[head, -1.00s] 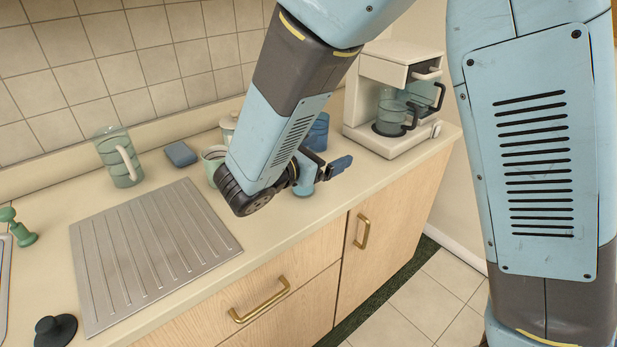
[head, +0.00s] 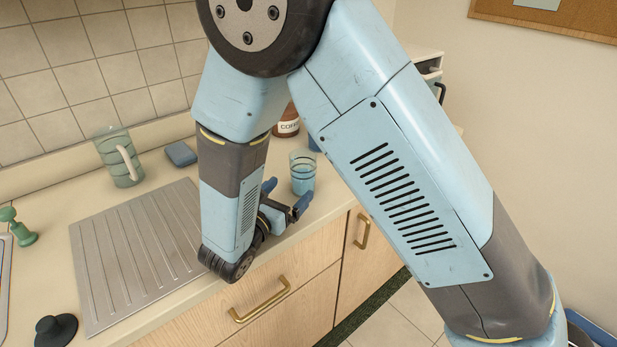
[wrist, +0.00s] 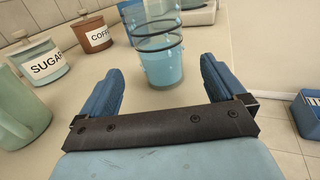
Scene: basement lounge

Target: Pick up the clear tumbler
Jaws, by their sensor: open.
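The clear tumbler (head: 303,172) stands upright on the counter near its front edge, with blue in its lower part. It also shows in the wrist view (wrist: 160,55), straight ahead of my gripper. My gripper (head: 287,194) is open and empty, low over the counter to the left of the tumbler. In the wrist view my gripper (wrist: 161,80) has its two blue fingers spread wide, pointing towards the tumbler. The tumbler's base lies roughly between the finger lines, just beyond the tips. I see no contact.
Sugar (wrist: 45,63) and coffee (wrist: 93,35) canisters stand left of the tumbler in the wrist view, with a green mug (wrist: 18,108) nearer. The counter right of the tumbler looks clear.

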